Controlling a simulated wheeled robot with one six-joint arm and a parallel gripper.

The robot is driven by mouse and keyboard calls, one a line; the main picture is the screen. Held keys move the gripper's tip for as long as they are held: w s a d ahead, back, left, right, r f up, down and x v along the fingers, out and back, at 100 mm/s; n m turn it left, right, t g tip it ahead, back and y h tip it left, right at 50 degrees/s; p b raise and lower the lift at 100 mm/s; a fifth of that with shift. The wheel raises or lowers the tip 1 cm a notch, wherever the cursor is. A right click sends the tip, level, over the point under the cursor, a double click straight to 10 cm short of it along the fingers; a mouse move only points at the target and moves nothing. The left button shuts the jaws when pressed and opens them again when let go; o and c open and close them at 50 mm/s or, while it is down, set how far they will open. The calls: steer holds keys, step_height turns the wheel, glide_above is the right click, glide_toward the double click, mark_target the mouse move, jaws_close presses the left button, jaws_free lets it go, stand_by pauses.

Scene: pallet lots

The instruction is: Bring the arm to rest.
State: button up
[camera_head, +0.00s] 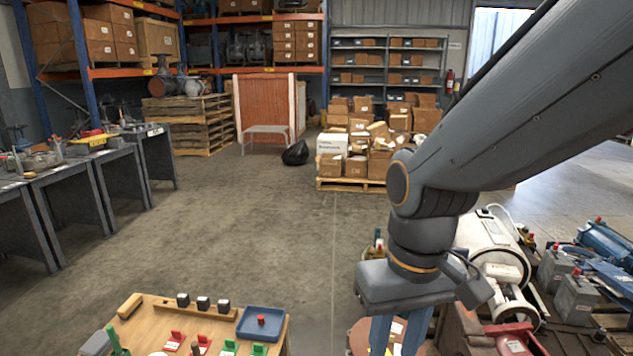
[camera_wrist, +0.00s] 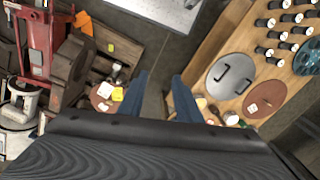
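My arm reaches in from the upper right in the head view and hangs with my gripper (camera_head: 397,342) pointing down. The gripper's two blue fingers are apart, with their lower ends cut off by the picture edge. In the wrist view my gripper (camera_wrist: 158,88) shows both fingers with a clear gap and nothing between them. It hangs over the gap between a cluttered pallet (camera_wrist: 125,50) and a wooden table (camera_wrist: 215,45).
The wooden table (camera_head: 145,312) at lower left carries a blue tray (camera_head: 262,322), dark blocks and red and green clips. A white machine (camera_head: 495,250) and grey boxes (camera_head: 576,298) stand at right. Workbenches (camera_head: 68,170) line the left. The middle floor is clear.

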steer(key=d+r+m+p, duration=0.2)
steer(key=d+r+p, duration=0.6)
steer(key=p, duration=0.7)
steer(key=shift+s+d+r+m+h, duration=0.15)
steer(key=shift+r+m+h, duration=0.15)
steer(key=shift+r, duration=0.1)
